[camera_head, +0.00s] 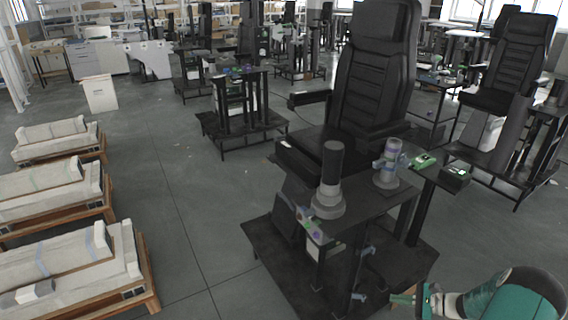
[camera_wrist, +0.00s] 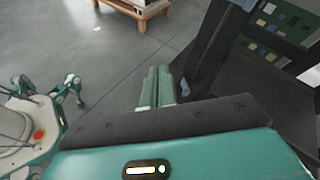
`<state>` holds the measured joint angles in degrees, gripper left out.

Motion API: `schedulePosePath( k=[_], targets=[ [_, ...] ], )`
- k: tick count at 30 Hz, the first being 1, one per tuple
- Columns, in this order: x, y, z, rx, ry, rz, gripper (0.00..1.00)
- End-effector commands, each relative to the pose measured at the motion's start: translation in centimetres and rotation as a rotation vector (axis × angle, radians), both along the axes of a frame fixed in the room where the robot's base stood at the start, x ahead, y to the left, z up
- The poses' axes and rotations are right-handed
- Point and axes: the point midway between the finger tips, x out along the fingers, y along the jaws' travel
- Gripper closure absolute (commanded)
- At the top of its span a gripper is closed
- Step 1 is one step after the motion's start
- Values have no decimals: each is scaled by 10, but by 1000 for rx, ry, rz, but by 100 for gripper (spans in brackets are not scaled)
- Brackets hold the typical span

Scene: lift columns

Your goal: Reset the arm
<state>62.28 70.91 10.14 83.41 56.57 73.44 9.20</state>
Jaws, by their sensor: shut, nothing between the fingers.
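My arm (camera_head: 505,302) shows at the bottom right of the head view, with teal and grey parts. My gripper (camera_head: 404,298) reaches left from it, low beside the dark base of the near workstation. The wrist view shows its two green fingers (camera_wrist: 157,86) side by side and shut, with nothing held. Whether the gripper touches the workstation I cannot tell.
A black chair (camera_head: 372,75) stands behind the near workstation table (camera_head: 365,197), which carries grey cylindrical parts. Pallets with pale panels (camera_head: 60,190) line the left. Open grey floor (camera_head: 170,200) lies between. Further workstations stand behind.

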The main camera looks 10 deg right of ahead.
Motion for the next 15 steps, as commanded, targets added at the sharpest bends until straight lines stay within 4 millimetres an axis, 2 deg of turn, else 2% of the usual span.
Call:
schedulePosePath(
  k=[1, 7, 15],
  targets=[
    [8, 10, 22, -52, -1, 58, 100],
    [23, 50, 90, -236, -6, 258, 100],
    [25, 111, 177, -492, -39, 510, 100]
  ],
)
